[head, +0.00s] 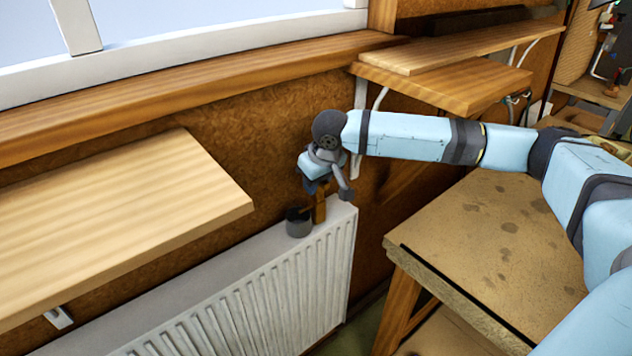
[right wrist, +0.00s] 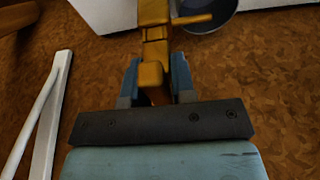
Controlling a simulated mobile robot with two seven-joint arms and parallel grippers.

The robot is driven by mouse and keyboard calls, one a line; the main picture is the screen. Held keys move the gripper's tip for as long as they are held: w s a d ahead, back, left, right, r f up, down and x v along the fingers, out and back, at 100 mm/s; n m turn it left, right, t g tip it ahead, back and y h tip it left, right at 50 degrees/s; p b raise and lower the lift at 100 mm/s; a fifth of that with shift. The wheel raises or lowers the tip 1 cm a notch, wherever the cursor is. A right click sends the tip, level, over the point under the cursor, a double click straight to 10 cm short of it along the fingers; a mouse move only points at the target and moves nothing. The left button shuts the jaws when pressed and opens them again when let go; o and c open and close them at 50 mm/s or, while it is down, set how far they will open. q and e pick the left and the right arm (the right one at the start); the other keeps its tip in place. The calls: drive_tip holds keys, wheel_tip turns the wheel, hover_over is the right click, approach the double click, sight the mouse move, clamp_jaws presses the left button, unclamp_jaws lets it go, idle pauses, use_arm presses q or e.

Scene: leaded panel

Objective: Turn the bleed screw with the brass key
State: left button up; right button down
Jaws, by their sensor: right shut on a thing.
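My right gripper (head: 317,188) is shut on the brass key (head: 320,211) above the right end of the white radiator (head: 338,225). In the right wrist view the key (right wrist: 152,78) sits between the two fingers of the gripper (right wrist: 156,82), and its short crossbar points right. The crossbar overlaps a dark round cup (right wrist: 212,18) there; I cannot tell whether they touch. In the head view the cup (head: 299,225) is at the radiator's top edge, just left of the key. I cannot make out the bleed screw. My left gripper is not in view.
A wooden shelf (head: 120,215) juts out at the left, over part of the radiator. More wooden shelves (head: 450,82) are on the wall at upper right. A worn workbench (head: 490,235) stands at the right, under my right arm. White shelf bracket (right wrist: 42,115) is left of the gripper.

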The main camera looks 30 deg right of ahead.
drive_tip(key=shift+r+n+y+p, duration=0.1)
drive_tip(key=shift+n+y+p, duration=0.2)
drive_tip(key=shift+n+p, duration=0.85)
drive_tip(key=shift+p, duration=0.55)
drive_tip(key=shift+p, duration=0.3)
drive_tip(key=shift+a+n+y+p, duration=0.1)
drive_tip(key=shift+n+y+p, duration=0.2)
drive_tip(key=shift+n+p, duration=0.65)
drive_tip(key=shift+n+g+y+p, duration=0.3)
drive_tip(key=shift+n+p, duration=0.7)
drive_tip(key=shift+p, duration=0.25)
